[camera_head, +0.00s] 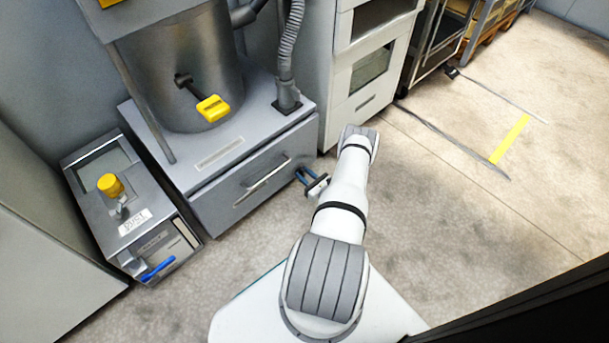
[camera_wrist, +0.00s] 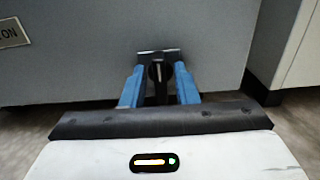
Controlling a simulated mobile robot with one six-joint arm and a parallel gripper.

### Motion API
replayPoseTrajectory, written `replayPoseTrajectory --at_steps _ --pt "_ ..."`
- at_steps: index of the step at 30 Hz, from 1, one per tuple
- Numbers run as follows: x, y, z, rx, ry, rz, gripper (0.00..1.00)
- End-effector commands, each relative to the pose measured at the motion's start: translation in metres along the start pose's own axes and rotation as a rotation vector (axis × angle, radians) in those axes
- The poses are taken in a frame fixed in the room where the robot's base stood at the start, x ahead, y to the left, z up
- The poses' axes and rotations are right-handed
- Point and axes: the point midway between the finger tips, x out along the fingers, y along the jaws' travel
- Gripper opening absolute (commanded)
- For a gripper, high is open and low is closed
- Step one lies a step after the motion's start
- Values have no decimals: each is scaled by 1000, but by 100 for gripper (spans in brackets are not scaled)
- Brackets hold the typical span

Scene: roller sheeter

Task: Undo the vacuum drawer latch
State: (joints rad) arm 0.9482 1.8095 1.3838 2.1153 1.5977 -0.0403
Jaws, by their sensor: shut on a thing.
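The drawer latch (camera_wrist: 158,86) is a small black lever under a metal plate, on the lower part of a grey front panel in the wrist view. My gripper (camera_wrist: 159,70) has its two blue fingers on either side of the lever and is shut on it. In the head view my gripper (camera_head: 304,175) is at the right end of the grey drawer (camera_head: 225,205), just right of its long bar handle (camera_head: 262,186). The latch itself cannot be made out there.
A metal drum with a yellow-handled lever (camera_head: 212,107) stands above the drawer. A grey box with a yellow knob (camera_head: 111,185) and a blue lever (camera_head: 158,269) is at the left. A white cabinet (camera_head: 345,115) stands behind my arm. The floor at right is clear.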

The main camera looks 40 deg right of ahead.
Motion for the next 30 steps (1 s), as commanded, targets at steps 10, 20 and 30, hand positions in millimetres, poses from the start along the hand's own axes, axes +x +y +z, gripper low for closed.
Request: replayPoseTrajectory --at_steps 10,20,30 --pt "0 0 -3 129 1 3 4" --pt "0 -2 -5 419 1 3 4" --pt "0 -4 -4 743 2 2 4"
